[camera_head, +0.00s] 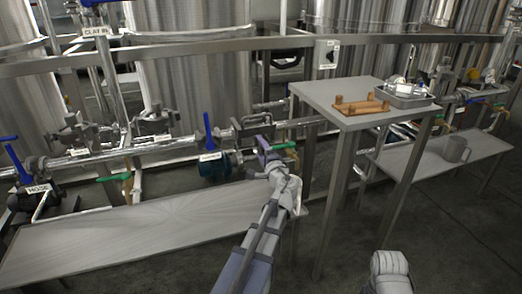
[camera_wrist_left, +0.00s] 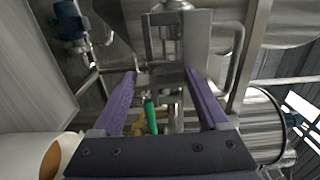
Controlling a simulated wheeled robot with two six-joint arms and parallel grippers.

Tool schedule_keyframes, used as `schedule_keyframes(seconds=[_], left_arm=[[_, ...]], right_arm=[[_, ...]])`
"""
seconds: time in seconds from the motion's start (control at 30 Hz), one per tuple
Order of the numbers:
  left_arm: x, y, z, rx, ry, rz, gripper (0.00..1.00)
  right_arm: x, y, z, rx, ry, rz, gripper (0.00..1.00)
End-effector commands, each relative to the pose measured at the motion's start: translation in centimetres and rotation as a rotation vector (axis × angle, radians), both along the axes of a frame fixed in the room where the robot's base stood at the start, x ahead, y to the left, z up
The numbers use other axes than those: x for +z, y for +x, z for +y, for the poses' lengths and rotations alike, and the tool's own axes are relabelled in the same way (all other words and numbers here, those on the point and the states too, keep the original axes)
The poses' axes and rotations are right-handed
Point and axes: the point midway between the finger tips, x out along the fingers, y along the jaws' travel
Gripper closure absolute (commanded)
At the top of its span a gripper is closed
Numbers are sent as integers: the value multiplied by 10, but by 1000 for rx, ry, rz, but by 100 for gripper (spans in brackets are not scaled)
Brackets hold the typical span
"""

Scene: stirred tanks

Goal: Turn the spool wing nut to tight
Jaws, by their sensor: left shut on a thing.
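My left gripper (camera_head: 264,150) reaches in from the bottom of the head view to the pipework behind the low bench. Its purple fingers stand apart in the left wrist view (camera_wrist_left: 162,88), shut on a grey metal piece between their tips, the spool wing nut (camera_wrist_left: 163,76). The nut's exact shape and angle are hard to make out. In the head view the gripper hides it. The spool piping (camera_head: 252,122) with its clamps shows just behind the gripper. My right gripper is out of view; only a pale part of my right arm shows at the bottom right.
A green handle (camera_head: 284,146) lies close to the left gripper, also seen in the left wrist view (camera_wrist_left: 151,116). A blue-handled valve (camera_head: 208,131) stands left. A high table (camera_head: 335,92) with a wooden rack (camera_head: 360,105) and metal tray (camera_head: 408,101) stands right. The low bench (camera_head: 130,235) is bare.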

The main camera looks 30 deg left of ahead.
Motion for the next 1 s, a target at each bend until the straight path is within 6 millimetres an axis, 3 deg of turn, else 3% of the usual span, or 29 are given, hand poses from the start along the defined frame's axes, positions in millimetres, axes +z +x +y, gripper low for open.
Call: schedule_keyframes(seconds=[0.23, 0.27, 0.43, 0.73, 1.0], left_arm=[[-1, 0, 0, 0, -3, -1, 78], [-1, 0, 0, 0, -3, -1, 19], [0, 0, 0, 0, -2, -1, 0], [0, -3, -3, -1, -1, -2, 0], [0, -31, -35, -4, -2, -1, 0]], right_arm=[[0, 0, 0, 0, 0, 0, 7], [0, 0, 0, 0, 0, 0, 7], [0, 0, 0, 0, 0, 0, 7], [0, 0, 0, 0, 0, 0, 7], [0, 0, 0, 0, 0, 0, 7]])
